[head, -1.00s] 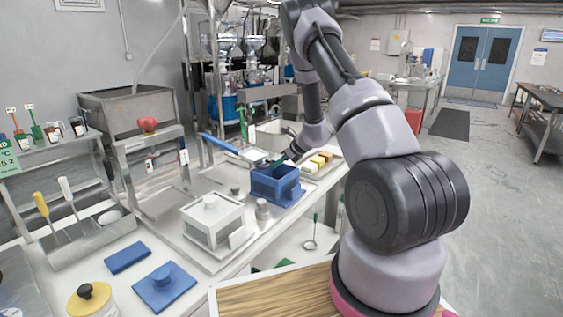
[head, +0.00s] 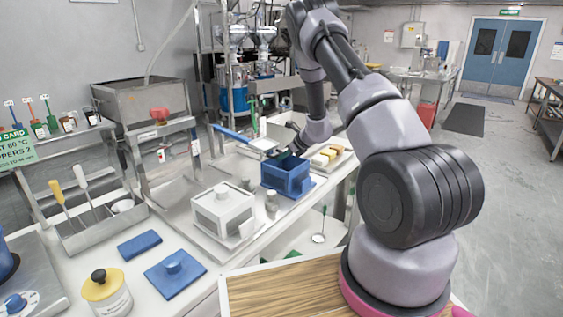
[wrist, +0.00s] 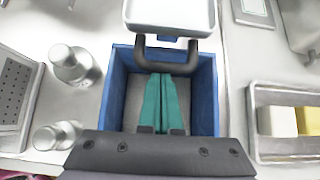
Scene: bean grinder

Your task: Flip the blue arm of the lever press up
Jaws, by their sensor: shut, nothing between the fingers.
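The lever press shows as a blue open-topped box (head: 287,178) in the middle of the bench, with a pale plate (head: 262,144) behind it. The blue arm (head: 230,133) slopes from the upper left down to that plate. In the wrist view the blue box (wrist: 207,95) has a grey inside, and a dark U-shaped bracket (wrist: 165,58) crosses its far side below the white plate (wrist: 170,14). My gripper (wrist: 163,78) has teal fingers, shut and empty, over the box opening near the bracket. Contact cannot be told. The blue arm is not visible in the wrist view.
A white box-shaped unit (head: 223,210) and small metal jars (head: 271,203) stand left of the press. A tray of pale and yellow blocks (head: 327,156) lies to its right.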

